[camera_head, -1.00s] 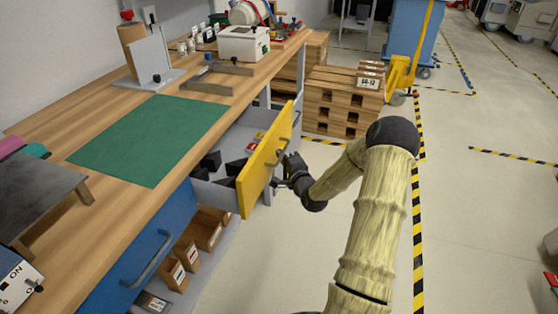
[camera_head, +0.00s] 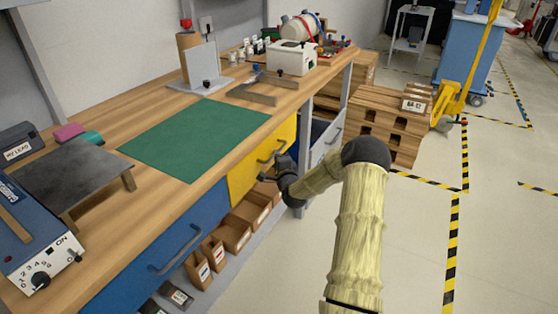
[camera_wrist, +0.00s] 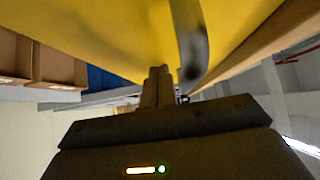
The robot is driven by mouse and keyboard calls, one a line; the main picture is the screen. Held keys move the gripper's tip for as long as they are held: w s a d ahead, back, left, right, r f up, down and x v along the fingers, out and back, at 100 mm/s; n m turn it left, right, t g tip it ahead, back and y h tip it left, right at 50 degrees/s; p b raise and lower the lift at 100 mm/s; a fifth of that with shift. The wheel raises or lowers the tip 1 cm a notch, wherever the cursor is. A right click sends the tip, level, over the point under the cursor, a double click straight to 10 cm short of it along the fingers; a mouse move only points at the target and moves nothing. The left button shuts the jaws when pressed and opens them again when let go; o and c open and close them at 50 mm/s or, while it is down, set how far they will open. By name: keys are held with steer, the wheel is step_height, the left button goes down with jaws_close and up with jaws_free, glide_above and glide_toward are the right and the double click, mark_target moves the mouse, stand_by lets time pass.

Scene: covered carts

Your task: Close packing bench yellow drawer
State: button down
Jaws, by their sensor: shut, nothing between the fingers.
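The yellow drawer (camera_head: 246,172) is in the packing bench (camera_head: 105,225), under the worktop and right of the blue drawer. Its front looks flush or nearly flush with the blue front, and its inside is hidden. Its handle (camera_head: 271,151) shows at the right part of the front. My gripper (camera_head: 266,178) is shut and empty, close in front of the yellow front, below the handle. In the wrist view the yellow front (camera_wrist: 100,30) fills the top and the dark handle (camera_wrist: 192,45) hangs close by the shut fingers (camera_wrist: 157,85). I cannot tell whether they touch.
The blue drawer (camera_head: 165,240) is left of the yellow one. Cardboard bins (camera_head: 237,234) stand on the shelf below. A green mat (camera_head: 190,138) lies on the worktop. Stacked wooden pallets (camera_head: 385,122) stand behind the bench's right end. The floor to the right is open.

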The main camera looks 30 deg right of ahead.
steer(key=shift+w+a+r, duration=0.25)
steer(key=shift+a, duration=0.1)
steer(key=d+p+v, duration=0.1)
steer(key=d+v, duration=0.1)
steer(key=v, duration=1.1)
steer(key=shift+s+d+f, duration=0.25)
steer(key=shift+s+d, duration=0.2)
steer(key=shift+d, duration=0.35)
